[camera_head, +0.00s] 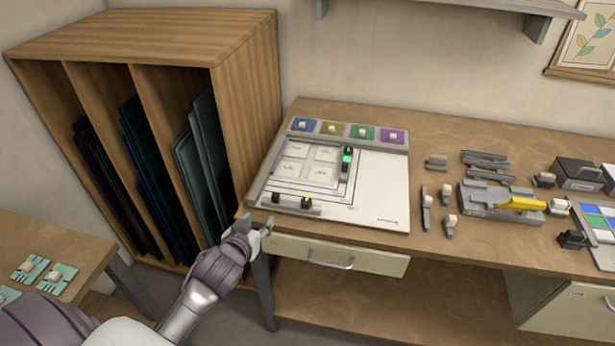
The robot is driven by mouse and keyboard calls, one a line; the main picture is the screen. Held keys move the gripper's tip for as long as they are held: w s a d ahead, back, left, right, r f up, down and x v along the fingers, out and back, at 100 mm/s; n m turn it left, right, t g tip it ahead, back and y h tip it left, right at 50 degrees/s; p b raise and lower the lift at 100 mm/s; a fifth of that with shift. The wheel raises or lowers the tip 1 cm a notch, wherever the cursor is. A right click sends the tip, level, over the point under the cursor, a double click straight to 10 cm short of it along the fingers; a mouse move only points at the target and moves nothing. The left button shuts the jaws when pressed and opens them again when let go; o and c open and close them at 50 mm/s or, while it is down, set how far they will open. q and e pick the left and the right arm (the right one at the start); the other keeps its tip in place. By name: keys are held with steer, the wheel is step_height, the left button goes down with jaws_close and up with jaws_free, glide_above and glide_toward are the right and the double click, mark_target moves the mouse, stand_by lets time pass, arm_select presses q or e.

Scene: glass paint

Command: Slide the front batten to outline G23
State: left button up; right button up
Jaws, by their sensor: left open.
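Nested outlines (335,204) are printed on the board behind the batten; I cannot read which is G23. A side batten (345,166) with a dark and green-lit block stands right of the pale tiles (308,163). My left gripper (255,226) is open at the bench's front left corner, in front of the batten and apart from it. My right gripper is out of view.
Coloured pads (333,129) line the board's back. Grey tools and a yellow-handled fixture (520,204) stand to the right. A wooden rack of dark sheets (150,140) stands close on the left. A drawer (335,255) hangs below the bench front.

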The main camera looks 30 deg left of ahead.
mark_target(275, 196)
arm_select(q)
steer(key=x, duration=0.3)
steer(key=r+p+x, duration=0.1)
steer(key=x, duration=0.3)
steer(key=w+r+p+x, duration=0.1)
steer(key=x, duration=0.3)
steer(key=shift+d+r, duration=0.1)
steer(key=shift+d, duration=0.1)
steer(key=shift+x, duration=1.1)
jaws_close()
